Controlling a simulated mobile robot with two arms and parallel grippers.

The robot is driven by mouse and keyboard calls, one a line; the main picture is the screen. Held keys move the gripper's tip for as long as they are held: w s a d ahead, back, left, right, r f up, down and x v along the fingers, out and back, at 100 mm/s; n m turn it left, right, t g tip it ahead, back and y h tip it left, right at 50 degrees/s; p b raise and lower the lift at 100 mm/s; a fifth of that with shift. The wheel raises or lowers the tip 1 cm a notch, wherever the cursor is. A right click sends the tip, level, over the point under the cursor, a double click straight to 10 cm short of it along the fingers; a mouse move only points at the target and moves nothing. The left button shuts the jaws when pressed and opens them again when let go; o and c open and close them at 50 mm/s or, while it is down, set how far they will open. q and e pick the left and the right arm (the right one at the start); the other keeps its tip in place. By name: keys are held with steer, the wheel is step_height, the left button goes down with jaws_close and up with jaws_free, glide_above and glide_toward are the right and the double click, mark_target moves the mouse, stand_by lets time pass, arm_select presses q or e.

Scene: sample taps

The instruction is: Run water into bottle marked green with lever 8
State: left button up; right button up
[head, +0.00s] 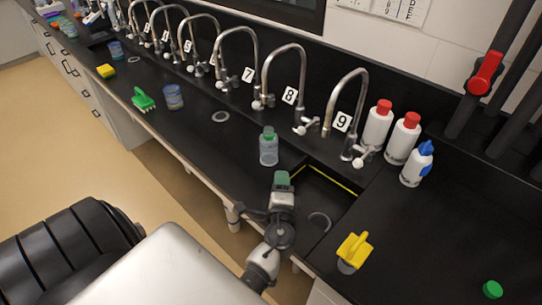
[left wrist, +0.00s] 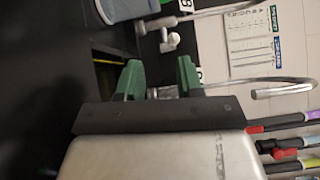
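A translucent bottle with a green top (head: 268,147) stands upright on the black counter, at the left edge of the recessed sink. The label 8 (head: 289,95) is on the back wall, with a tap and a white lever (head: 306,127) just right of it. My left gripper (head: 282,180) has green fingertips and hovers in front of the bottle. In the left wrist view its fingers (left wrist: 160,78) are apart with nothing gripped. A translucent container (left wrist: 125,8) is partly visible at that view's top; I cannot tell its marking. My right gripper is not in view.
Tap 9 (head: 347,85) stands right of tap 8. White bottles with red caps (head: 404,138) and a blue-capped bottle (head: 417,165) are at right. A yellow object (head: 354,250) and a green cap (head: 492,289) lie in front. A blue-grey jar (head: 173,97) and green brush (head: 143,98) are left.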

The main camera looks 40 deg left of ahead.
mark_target(269, 145)
arm_select(q)
steer(key=o, duration=0.9)
steer(key=w+a+r+m+h+p, duration=0.1)
steer(key=a+m, duration=0.1)
steer(key=m, duration=0.2)
steer(key=w+a+r+m+t+p, duration=0.1)
steer(key=a+r+m+p, duration=0.1)
steer(key=m, duration=0.2)
steer(key=w+a+r+m+t+h+p, duration=0.1)
steer(key=a+r+m, duration=0.1)
steer(key=m, duration=0.1)
steer(key=shift+w+a+m+h, duration=0.1)
steer(key=shift+a+m+h, duration=0.05)
steer(key=shift+m+h, duration=0.2)
steer(key=shift+o, duration=0.3)
steer(key=a+m+p, duration=0.1)
steer(key=m, duration=0.1)
steer(key=a+r+m+h, duration=0.1)
steer(key=m, duration=0.1)
steer(key=w+a+m+p, duration=0.1)
steer(key=m, duration=0.2)
steer(key=shift+a+r+h+p, duration=0.25)
steer(key=shift+a+h+p, duration=0.05)
steer(key=shift+a+h, duration=0.05)
steer(key=shift+w+a+m, duration=0.1)
steer(key=shift+a+m, duration=0.3)
steer(key=shift+m, duration=0.35)
